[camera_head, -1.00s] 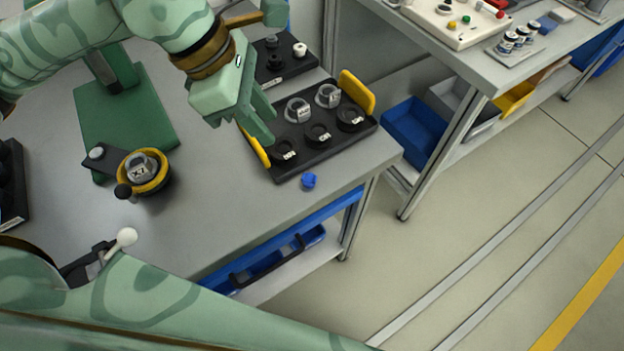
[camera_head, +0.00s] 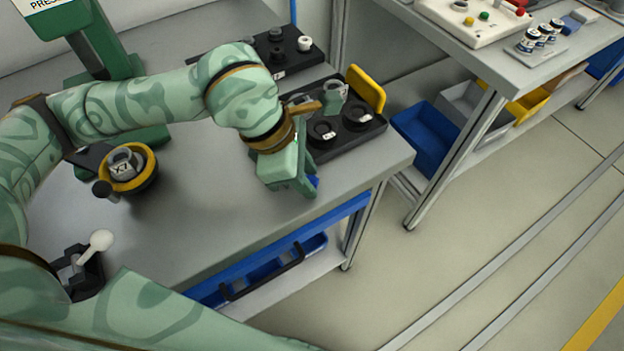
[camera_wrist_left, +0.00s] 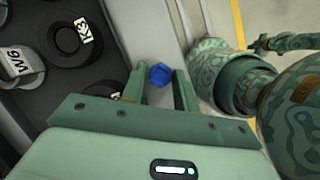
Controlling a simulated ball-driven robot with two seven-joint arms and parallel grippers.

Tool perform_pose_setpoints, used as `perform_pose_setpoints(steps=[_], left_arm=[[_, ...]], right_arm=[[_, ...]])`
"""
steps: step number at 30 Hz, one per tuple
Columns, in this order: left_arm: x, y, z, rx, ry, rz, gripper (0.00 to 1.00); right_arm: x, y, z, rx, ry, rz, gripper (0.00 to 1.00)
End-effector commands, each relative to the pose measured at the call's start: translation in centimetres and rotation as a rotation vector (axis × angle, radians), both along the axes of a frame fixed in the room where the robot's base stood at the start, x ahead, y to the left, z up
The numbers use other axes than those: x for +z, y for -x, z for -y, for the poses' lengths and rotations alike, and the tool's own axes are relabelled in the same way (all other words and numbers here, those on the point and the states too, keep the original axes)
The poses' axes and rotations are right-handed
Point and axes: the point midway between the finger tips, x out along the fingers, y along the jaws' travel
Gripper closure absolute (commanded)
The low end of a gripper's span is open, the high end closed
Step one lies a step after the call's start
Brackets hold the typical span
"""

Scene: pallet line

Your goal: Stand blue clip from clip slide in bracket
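The blue clip (camera_head: 314,181) is a small blue piece near the front right edge of the grey bench. In the left wrist view the clip (camera_wrist_left: 160,75) shows between and just beyond the fingertips. My left gripper (camera_head: 306,187) is low over the bench there and partly hides the clip. In the left wrist view its fingers (camera_wrist_left: 160,84) stand apart, one on each side of the clip, and I see no clear grip on it. I cannot make out the clip slide or the bracket for certain. My right gripper is not seen.
A yellow-rimmed round fixture (camera_head: 150,176) marked X7 and a white-knobbed lever (camera_head: 101,240) are at left. The middle of the bench is clear. A blue bin (camera_head: 425,137) is beyond the edge.

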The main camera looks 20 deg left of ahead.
Motion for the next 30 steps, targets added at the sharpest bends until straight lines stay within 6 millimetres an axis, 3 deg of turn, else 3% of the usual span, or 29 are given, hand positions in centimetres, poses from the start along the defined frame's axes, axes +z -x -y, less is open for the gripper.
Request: perform_pose_setpoints(steps=[6,9,22,26,30], left_arm=[[0.1,0.0,0.0,0.001,-0.001,0.002,0.73],[0.1,0.0,0.0,0.001,-0.001,0.002,0.97],[0.5,0.0,0.0,0.001,0.0,0.002,1.0],[1.9,-0.1,0.0,0.001,0.0,0.006,1.0],[4.7,0.6,0.6,-0.004,0.001,0.008,1.0]], right_arm=[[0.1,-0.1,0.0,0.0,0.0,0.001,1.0],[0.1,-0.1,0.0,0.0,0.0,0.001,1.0],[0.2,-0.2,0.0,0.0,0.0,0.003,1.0],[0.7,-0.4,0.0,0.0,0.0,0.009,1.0],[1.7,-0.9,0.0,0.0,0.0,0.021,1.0]])
